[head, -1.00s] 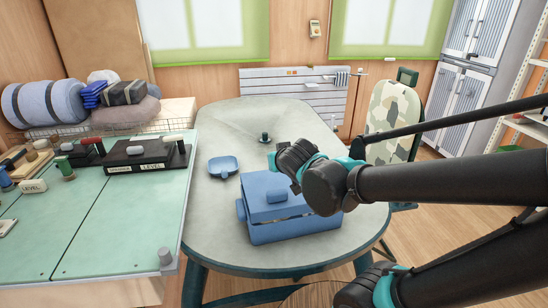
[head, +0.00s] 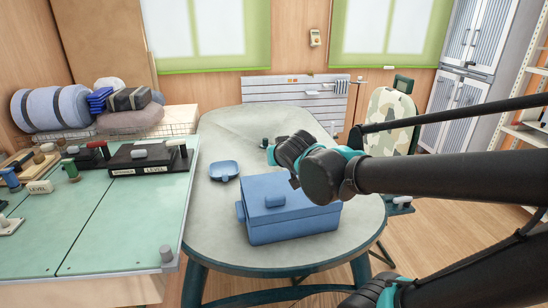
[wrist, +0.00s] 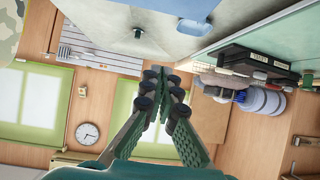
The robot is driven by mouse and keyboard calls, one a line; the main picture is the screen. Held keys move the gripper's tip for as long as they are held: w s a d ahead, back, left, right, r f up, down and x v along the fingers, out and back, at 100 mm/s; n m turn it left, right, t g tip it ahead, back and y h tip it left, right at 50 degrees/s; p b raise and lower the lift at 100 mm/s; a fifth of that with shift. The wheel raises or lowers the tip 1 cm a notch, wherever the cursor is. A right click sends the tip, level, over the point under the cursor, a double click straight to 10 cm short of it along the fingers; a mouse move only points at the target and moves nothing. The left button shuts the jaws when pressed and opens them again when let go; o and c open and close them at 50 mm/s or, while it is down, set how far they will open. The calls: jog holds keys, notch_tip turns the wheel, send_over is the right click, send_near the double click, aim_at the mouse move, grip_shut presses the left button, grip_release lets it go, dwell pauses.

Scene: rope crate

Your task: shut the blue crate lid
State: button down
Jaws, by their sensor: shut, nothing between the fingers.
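The blue crate (head: 297,229) stands on the pale table in the head view. Its blue lid (head: 275,186) lies across the top, with a block-like handle at the front. I see no clear gap under the lid, but my arm covers its back right part. My gripper (head: 268,149) is beyond and above the crate, mostly hidden by my wrist in the head view. In the wrist view my gripper (wrist: 164,74) has its fingertips together with nothing between them.
A small blue dish (head: 223,170) lies left of the crate on the table (head: 215,245). A green-topped bench (head: 110,230) with a dark level box (head: 145,160) is at the left. A camouflage-pattern chair (head: 392,120) stands at the right.

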jog(key=s+d+f, duration=0.2)
jog(key=s+f, duration=0.1)
jog(key=s, duration=0.4)
jog(key=d+f+m+g+h, duration=0.2)
jog(key=d+f+g+h, duration=0.1)
jog(key=d+f, duration=0.85)
jog(key=s+d+f+m+g, duration=0.1)
jog(key=s+d+f+g, duration=0.3)
jog(key=s+d+f, duration=0.2)
jog(key=shift+s+d+f, duration=0.2)
jog(key=shift+s+d, duration=0.75)
jog(key=shift+d, duration=0.1)
